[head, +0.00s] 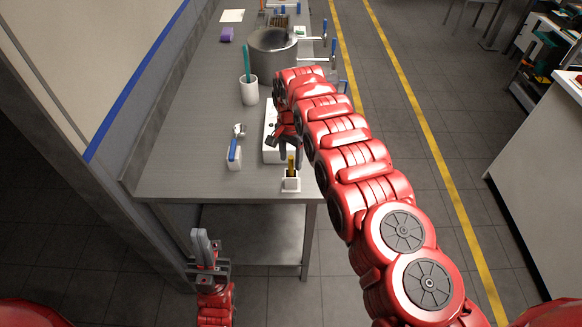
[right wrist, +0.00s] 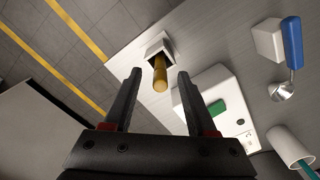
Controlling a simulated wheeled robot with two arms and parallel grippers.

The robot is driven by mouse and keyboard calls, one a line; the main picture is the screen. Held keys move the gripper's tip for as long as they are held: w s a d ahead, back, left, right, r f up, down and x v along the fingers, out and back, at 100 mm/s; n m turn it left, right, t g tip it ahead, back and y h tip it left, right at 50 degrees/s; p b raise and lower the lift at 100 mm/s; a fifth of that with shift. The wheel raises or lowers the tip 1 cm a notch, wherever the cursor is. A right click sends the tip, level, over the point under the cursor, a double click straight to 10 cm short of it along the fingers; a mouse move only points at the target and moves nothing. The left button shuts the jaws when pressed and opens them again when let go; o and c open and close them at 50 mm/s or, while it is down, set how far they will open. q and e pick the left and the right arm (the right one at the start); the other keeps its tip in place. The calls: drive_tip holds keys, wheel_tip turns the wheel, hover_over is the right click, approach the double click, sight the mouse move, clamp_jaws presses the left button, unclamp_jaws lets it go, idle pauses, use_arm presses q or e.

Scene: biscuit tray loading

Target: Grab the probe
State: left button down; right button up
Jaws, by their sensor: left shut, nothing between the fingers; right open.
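The probe looks like a yellow-brown rod (head: 290,163) standing in a small white square holder (head: 290,184) at the near right corner of the steel table. In the right wrist view the probe (right wrist: 160,78) sticks out of the holder (right wrist: 153,44) towards the camera. My right gripper (head: 284,150) is open and just beyond the probe in the head view. In the wrist view the open fingers (right wrist: 158,73) frame the probe's free end without visible contact. My left gripper (head: 204,246) is shut and empty, low in front of the table.
A blue-handled scoop and white block (head: 234,154), a white cup (head: 249,92) with a teal utensil and a large steel pot (head: 272,52) stand on the table (head: 180,173).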

sight(291, 172)
drive_tip(key=shift+f+b, duration=0.3)
drive_tip(key=shift+f, duration=0.8)
clamp_jaws()
